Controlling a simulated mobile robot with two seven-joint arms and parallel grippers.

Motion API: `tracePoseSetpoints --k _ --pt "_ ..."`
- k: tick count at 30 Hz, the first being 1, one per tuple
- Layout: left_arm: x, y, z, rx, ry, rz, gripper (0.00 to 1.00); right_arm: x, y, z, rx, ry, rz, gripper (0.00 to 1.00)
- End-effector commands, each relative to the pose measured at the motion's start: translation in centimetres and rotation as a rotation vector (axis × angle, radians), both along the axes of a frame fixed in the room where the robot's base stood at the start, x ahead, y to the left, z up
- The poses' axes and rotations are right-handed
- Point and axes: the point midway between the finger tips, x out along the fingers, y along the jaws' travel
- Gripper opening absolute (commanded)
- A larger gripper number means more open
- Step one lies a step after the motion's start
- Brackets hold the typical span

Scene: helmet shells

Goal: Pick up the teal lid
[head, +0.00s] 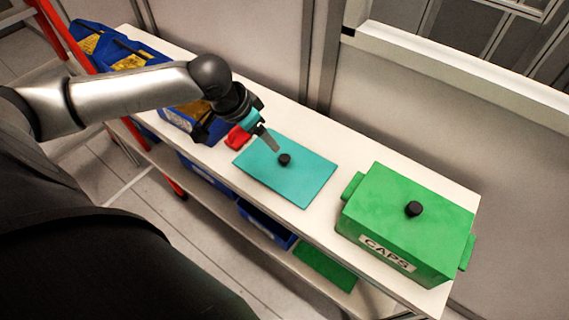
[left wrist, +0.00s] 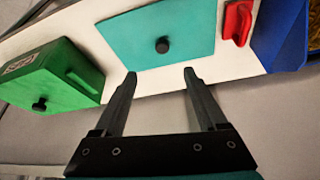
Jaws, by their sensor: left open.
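The teal lid (head: 300,181) lies flat on the white shelf top, with a black round knob (head: 284,159) near its middle. In the left wrist view the teal lid (left wrist: 185,32) and its knob (left wrist: 162,45) lie beyond the fingertips. My left gripper (head: 268,140) is over the lid's far-left part, close to the knob in the head view. In the left wrist view my left gripper (left wrist: 160,74) is open, with nothing between its fingers. My right gripper is in neither view.
A green box (head: 405,225) labelled CAPS, with a knobbed lid, stands right of the teal lid. A red object (head: 238,137) lies left of it. Blue bins (head: 95,40) stand at the left end. A wall runs behind.

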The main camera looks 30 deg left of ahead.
Motion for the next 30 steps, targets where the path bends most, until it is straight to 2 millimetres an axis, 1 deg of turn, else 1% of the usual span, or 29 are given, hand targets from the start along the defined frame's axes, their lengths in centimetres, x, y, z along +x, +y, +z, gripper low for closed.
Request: tracePoseSetpoints --k 2,5,12,15,18,26,30 --pt "0.3 0.2 -0.4 -0.002 0.001 0.009 0.74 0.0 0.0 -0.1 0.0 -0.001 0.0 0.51" --pt "0.9 0.0 -1.7 -0.005 0.0 0.01 0.74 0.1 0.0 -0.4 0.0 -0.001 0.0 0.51" --pt "2.8 -0.5 -6.0 -0.003 0.0 0.01 0.74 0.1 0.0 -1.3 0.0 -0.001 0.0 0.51" --pt "3.4 -0.7 -7.5 -0.002 0.0 0.009 0.74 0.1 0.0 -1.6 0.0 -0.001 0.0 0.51" --pt "3.8 -0.8 -8.4 -0.001 -0.001 0.007 0.74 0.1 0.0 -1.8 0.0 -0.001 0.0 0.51" --pt "4.4 -0.9 -9.7 0.0 -0.001 0.007 0.74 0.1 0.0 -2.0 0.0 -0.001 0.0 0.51" --pt "5.3 -1.1 -11.5 -0.001 0.0 0.008 0.74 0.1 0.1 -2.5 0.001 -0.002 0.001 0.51"
